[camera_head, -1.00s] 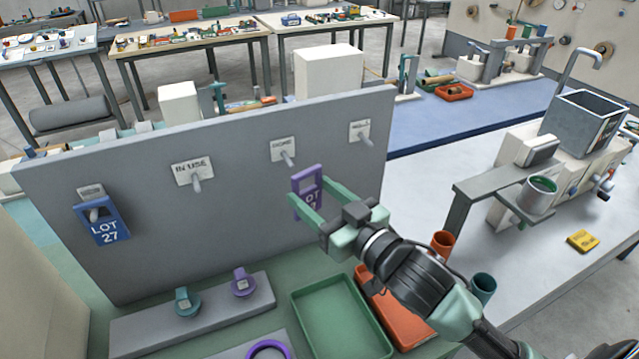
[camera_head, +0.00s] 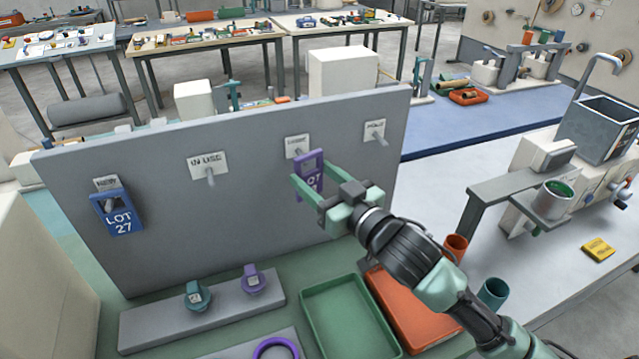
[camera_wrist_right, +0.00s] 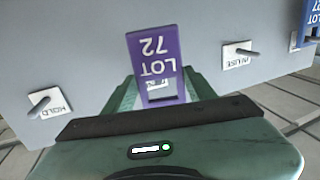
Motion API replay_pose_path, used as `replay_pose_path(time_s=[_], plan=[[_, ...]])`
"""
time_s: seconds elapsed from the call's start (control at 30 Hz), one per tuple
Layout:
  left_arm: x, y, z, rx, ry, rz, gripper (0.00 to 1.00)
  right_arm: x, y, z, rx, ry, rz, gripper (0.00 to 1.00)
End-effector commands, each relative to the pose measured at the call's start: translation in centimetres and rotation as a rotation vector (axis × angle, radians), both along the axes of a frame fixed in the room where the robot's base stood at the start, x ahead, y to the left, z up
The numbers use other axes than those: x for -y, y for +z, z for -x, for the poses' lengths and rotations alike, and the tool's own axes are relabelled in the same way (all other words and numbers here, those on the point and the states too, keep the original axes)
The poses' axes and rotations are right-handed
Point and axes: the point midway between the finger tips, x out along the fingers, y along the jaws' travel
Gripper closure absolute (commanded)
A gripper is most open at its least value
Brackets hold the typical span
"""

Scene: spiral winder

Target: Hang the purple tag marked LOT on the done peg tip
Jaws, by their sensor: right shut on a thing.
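The purple tag (camera_head: 312,184), marked LOT with a number that looks like 72, is in my right gripper (camera_head: 311,173), which is shut on it in front of the grey board (camera_head: 250,225). In the right wrist view the tag (camera_wrist_right: 154,52) appears upside down between the fingers. The done label (camera_head: 297,141) shows just above and left of the tag's top. The done peg is mostly hidden behind the tag; I cannot tell whether its tip is in the tag's window. My left gripper is not in view.
A blue LOT 27 tag (camera_head: 118,216) hangs on the leftmost peg. The in-use peg (camera_head: 210,178) and the hold peg (camera_wrist_right: 42,107) are bare.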

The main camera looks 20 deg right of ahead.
Motion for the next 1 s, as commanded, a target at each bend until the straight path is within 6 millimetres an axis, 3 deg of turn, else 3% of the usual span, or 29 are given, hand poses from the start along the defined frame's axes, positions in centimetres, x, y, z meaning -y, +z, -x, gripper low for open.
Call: replay_pose_path(time_s=[0.6,1.0], plan=[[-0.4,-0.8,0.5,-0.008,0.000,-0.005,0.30,-0.2,-0.5,-3.5,0.000,0.001,-0.001,0.85],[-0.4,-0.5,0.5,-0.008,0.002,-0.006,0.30,-0.2,-1.1,-4.3,0.001,0.001,0.000,0.85]])
